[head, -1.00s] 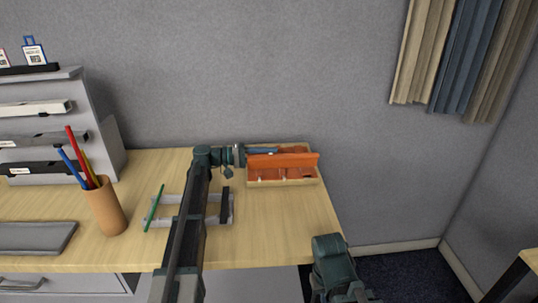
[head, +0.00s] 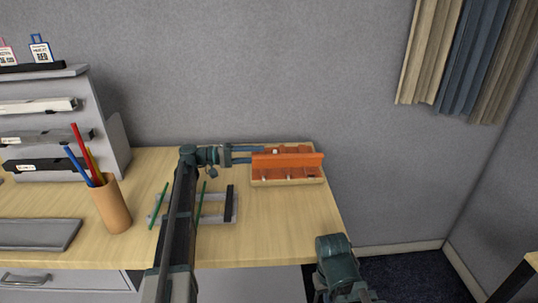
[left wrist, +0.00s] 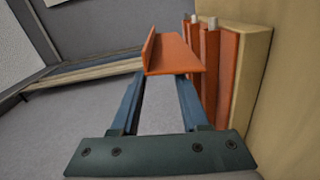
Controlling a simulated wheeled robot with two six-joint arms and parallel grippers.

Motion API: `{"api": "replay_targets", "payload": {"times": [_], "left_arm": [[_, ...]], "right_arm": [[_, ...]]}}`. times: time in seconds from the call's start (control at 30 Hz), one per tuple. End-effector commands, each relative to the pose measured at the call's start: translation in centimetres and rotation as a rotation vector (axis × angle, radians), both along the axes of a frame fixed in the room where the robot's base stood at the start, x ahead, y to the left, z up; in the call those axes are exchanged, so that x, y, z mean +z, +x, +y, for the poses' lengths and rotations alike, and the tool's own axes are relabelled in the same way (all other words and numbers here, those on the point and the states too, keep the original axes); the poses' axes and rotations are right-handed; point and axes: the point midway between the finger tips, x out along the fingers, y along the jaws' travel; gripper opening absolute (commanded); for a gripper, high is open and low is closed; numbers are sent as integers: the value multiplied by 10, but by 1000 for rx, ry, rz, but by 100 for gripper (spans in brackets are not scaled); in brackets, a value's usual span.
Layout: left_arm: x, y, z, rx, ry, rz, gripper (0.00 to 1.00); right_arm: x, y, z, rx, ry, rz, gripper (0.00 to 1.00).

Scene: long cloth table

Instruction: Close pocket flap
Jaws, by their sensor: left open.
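An orange pocket (head: 290,173) with several compartments sits in a pale wooden tray (head: 288,184) at the back right of the table. Its orange flap (head: 288,160) stands up from the pocket in the head view. In the left wrist view the flap (left wrist: 175,55) sticks out sideways from the pocket, with a bent lip. My left gripper (head: 249,154) comes in from the left and is open and empty. Its fingertips (left wrist: 160,80) are at the flap's left end; contact cannot be told.
A grey rack (head: 215,208) with green sticks lies left of the pocket, partly behind my left arm. A pencil cup (head: 110,207) and grey shelves (head: 60,140) stand further left. The table is clear in front of the pocket. A wall stands behind.

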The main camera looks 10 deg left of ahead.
Motion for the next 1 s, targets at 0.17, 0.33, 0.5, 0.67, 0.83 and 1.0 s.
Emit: {"api": "replay_targets", "payload": {"times": [0.17,0.33,0.5,0.67,0.83,1.0], "left_arm": [[0,-10,38,2,1,0,45],[0,-17,61,1,1,0,45],[0,-21,72,-1,1,0,45],[0,-22,75,-1,1,0,45],[0,-22,75,-1,1,0,45],[0,-22,75,-1,1,0,45]], "right_arm": [[0,0,0,0,0,0,0],[0,0,0,0,0,0,0],[0,0,0,0,0,0,0],[0,0,0,0,0,0,0],[0,0,0,0,0,0,0],[0,0,0,0,0,0,0]]}}
